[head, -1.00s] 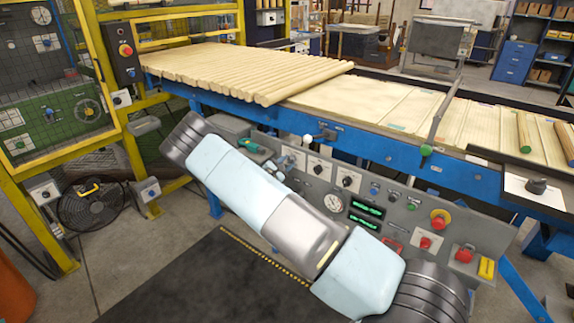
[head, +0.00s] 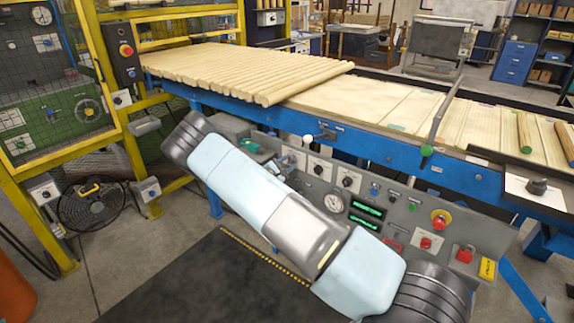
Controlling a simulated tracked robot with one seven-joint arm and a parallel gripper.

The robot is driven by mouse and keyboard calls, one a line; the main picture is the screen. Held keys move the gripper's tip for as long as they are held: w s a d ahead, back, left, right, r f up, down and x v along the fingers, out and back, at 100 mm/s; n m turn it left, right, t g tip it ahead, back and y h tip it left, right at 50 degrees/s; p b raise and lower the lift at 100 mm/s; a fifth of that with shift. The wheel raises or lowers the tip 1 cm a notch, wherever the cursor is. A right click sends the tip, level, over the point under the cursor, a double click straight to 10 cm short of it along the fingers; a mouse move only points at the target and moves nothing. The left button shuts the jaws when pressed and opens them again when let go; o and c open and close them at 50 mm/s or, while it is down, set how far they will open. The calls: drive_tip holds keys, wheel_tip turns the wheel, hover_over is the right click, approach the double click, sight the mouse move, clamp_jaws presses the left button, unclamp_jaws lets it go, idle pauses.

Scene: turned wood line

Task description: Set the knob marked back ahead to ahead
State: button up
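The grey control panel (head: 405,213) carries two black rotary knobs on white plates, one to the left (head: 318,169) and one to the right (head: 347,181). A larger black knob (head: 537,187) sits on a white plate at the right end of the blue line. The markings are too small to read, so I cannot tell which knob is marked back ahead or where it points. My arm crosses in front of the panel's left and lower parts and hides some of it. My gripper is not in view.
The panel also has a gauge (head: 333,203), green displays (head: 367,209), a red mushroom button (head: 439,219) and a yellow block (head: 487,268). Wooden rods (head: 250,72) lie on the blue-framed line behind. A yellow guard frame and a fan (head: 92,207) stand left. A dark mat (head: 205,285) covers the floor.

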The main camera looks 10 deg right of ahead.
drive_tip(key=o, duration=0.4)
drive_tip(key=shift+c, duration=0.2)
drive_tip(key=shift+a, duration=0.15)
drive_tip(key=v, duration=1.3)
drive_tip(key=shift+s+a, duration=0.2)
